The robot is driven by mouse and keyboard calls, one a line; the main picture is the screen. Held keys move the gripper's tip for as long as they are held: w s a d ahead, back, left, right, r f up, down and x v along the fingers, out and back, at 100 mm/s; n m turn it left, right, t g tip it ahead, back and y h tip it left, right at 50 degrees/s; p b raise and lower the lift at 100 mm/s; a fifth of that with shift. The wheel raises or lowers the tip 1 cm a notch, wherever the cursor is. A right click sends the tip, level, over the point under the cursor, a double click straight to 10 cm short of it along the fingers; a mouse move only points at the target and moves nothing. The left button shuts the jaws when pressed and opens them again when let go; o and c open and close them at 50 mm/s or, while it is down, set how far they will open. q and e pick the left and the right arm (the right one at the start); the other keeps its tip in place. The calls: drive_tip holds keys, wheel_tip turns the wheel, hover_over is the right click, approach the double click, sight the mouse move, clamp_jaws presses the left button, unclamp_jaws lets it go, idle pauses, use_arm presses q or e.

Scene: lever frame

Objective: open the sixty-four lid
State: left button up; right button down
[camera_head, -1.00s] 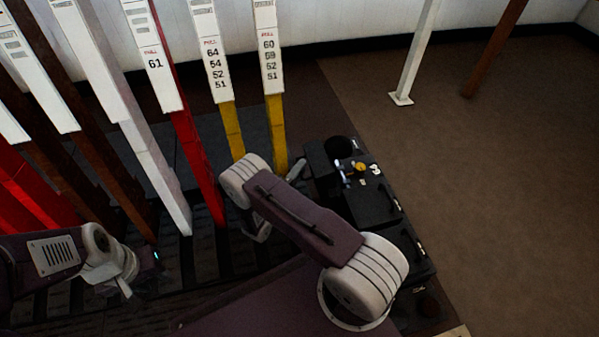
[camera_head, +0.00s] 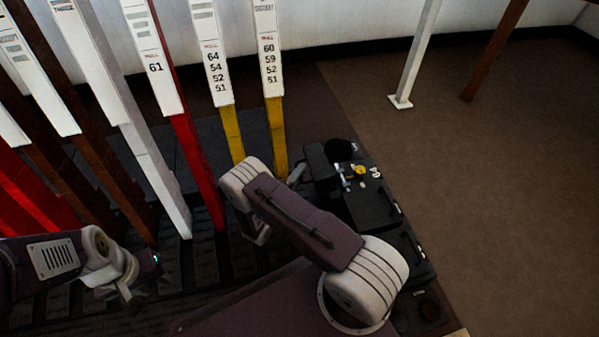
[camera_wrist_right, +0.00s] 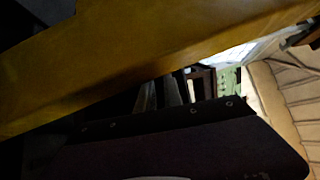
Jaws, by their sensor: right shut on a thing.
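The yellow lever with the plate reading 64 54 52 51 (camera_head: 232,132) stands upright left of the middle in the head view. I cannot make out a lid marked sixty-four. My right gripper (camera_wrist_right: 160,96) shows as two grey fingers in the wrist view, close below a yellow lever (camera_wrist_right: 130,55) that crosses the picture. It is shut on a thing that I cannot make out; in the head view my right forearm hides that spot. My left gripper (camera_head: 133,280) is low at the left, apart from the levers, and its jaws are unclear.
A second yellow lever (camera_head: 277,135), plate 60 59 52 51, stands just right of it. A red lever (camera_head: 196,160), plate 61, stands left, with white and brown levers beyond. Black boxes (camera_head: 372,208) with small fittings stand to the right. The brown floor (camera_head: 480,210) is open.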

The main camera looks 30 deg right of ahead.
sight(311, 164)
idle(0.8)
drive_tip(key=d+r+p, duration=0.1)
drive_tip(key=p, duration=0.2)
drive_tip(key=d+r+m+y+p, duration=0.1)
drive_tip(key=p, duration=0.3)
drive_tip(key=s+d+r+m+g+y+p, duration=0.1)
drive_tip(key=r+p, duration=0.1)
drive_tip(key=p, duration=0.2)
drive_tip(key=shift+d, duration=0.4)
drive_tip(key=shift+d+f+m+p, duration=0.15)
drive_tip(key=shift+d+m+p, duration=0.05)
drive_tip(key=shift+m+p, duration=0.1)
drive_tip(key=c, duration=1.8)
unclamp_jaws()
drive_tip(key=shift+o, duration=0.2)
